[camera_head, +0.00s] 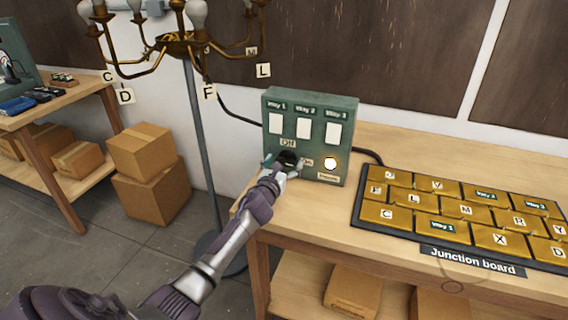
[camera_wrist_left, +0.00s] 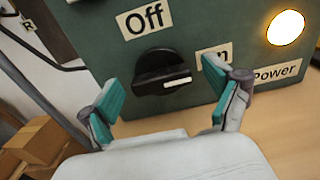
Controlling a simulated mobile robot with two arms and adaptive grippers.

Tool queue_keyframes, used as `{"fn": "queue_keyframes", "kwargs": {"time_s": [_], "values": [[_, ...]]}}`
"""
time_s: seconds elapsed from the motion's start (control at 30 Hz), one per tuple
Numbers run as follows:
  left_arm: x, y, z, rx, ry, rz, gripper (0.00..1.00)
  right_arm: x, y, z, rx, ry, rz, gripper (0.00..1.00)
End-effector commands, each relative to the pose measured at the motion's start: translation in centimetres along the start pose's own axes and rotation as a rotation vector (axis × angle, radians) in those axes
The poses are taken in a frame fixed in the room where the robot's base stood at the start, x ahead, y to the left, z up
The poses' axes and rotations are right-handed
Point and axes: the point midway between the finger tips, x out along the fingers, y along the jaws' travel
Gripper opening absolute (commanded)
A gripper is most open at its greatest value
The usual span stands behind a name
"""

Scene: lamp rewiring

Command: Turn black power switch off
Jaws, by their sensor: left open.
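The black power switch (camera_wrist_left: 163,72) is a rotary knob on the front of a green control box (camera_head: 348,112). In the left wrist view its white mark points right, toward the "on" label (camera_wrist_left: 214,58); the "Off" label (camera_wrist_left: 145,17) is above it. A round power light (camera_wrist_left: 285,27) glows on the right; it also shows in the head view (camera_head: 330,163). My left gripper (camera_wrist_left: 168,98) is open, its two teal-padded fingers on either side of the knob and apart from it. In the head view the gripper (camera_head: 283,167) partly hides the knob. My right gripper is not in view.
The box stands on a wooden table (camera_head: 400,150). A junction board (camera_head: 455,215) with gold lettered blocks lies to its right. A brass chandelier (camera_head: 175,45) on a grey pole stands to the left. Cardboard boxes (camera_head: 145,150) are stacked on the floor.

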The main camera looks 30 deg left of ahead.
Motion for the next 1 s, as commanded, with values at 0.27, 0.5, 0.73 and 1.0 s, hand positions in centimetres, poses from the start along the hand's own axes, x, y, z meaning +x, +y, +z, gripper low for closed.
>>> {"fn": "queue_keyframes", "kwargs": {"time_s": [0.27,0.5,0.73,1.0], "values": [[-0.03,0.0,-0.01,0.0,0.0,0.0,0.5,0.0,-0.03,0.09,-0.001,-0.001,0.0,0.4],[-0.04,-0.01,-0.01,-0.004,0.0,0.0,0.3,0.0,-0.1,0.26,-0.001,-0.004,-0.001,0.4],[-0.04,0.01,-0.02,-0.058,0.0,-0.001,0.3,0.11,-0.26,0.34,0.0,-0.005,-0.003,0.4],[-0.03,0.08,-0.06,-0.244,-0.001,-0.001,0.3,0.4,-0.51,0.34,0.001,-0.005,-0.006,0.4]]}}
